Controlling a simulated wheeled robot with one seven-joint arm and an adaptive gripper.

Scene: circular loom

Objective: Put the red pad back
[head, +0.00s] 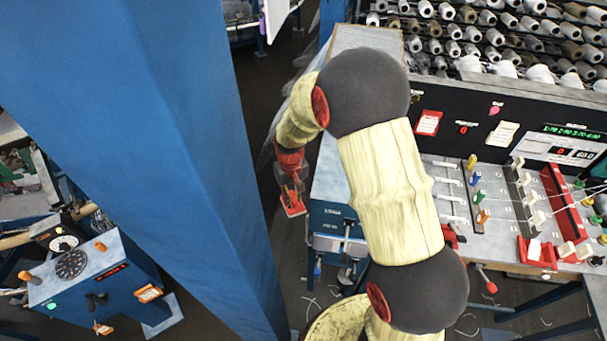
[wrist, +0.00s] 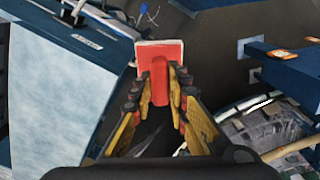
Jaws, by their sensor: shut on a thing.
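My gripper (wrist: 160,88) is shut on the red pad (wrist: 158,54). The pad has a white edge along its top and a raised red grip strip between the fingers. It points away from my wrist, clear of any surface. In the head view my gripper (head: 290,180) hangs in the gap between the blue column and the loom's grey-blue side, with the red pad (head: 293,205) at its lower end. Another red item with a white label (head: 428,122) is on the black control panel (head: 455,105).
The blue column (head: 190,150) stands close left of my gripper. The loom's worktop (head: 450,185) with coloured levers and a red holder (head: 538,250) lies to the right. A blue control box (head: 85,275) with dials is lower left. Yarn cones (head: 490,35) fill the back right.

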